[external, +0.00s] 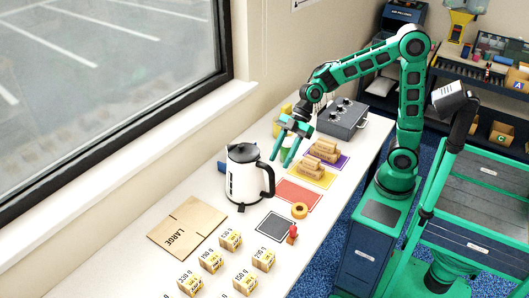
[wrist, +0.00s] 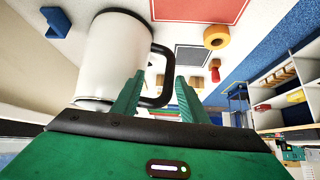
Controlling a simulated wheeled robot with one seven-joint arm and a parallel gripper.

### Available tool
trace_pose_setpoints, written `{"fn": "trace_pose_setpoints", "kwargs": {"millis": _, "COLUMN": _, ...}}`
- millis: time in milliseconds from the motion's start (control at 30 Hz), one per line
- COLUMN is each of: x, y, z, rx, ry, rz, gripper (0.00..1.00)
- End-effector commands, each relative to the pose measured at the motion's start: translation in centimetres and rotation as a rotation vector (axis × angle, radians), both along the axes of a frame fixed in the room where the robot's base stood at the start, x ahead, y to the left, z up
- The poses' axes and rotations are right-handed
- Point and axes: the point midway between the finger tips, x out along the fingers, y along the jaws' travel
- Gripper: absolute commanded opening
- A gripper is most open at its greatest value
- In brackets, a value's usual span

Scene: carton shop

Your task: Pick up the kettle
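The kettle (external: 243,178) stands upright on the white table near the window side. It has a white body, a black lid and a black handle on its right. In the wrist view the kettle (wrist: 110,55) shows large at the upper left, turned by the camera's tilt, with its handle pointing right. My gripper (external: 287,148) is above the table, beyond the kettle and a little to its right in the external view. Its two green fingers (wrist: 160,98) are apart with nothing held between them. In the wrist view the handle's end lies behind the fingers; I see no clear contact.
A flat carton (external: 187,227) and several small boxes (external: 230,240) lie nearer the camera. Red (external: 297,195), yellow and dark mats, a tape roll (external: 299,210) and stacked wooden pieces (external: 323,150) are right of the kettle. A grey control box (external: 342,119) stands behind.

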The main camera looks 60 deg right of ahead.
Motion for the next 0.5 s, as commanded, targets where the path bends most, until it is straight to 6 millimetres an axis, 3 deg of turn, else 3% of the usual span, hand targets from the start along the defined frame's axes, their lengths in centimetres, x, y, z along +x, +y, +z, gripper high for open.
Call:
{"fn": "trace_pose_setpoints", "kwargs": {"millis": 100, "x": -0.9, "y": 2.8, "z": 0.6, "rx": 0.05, "ry": -0.019, "rz": 0.08, "gripper": 0.4}}
{"fn": "trace_pose_setpoints", "kwargs": {"millis": 200, "x": -1.3, "y": 3.9, "z": 0.5, "rx": 0.068, "ry": -0.024, "rz": 0.104, "gripper": 0.4}}
{"fn": "trace_pose_setpoints", "kwargs": {"millis": 500, "x": -1.3, "y": 6.8, "z": -2.3, "rx": 0.068, "ry": -0.024, "rz": 0.108, "gripper": 0.4}}
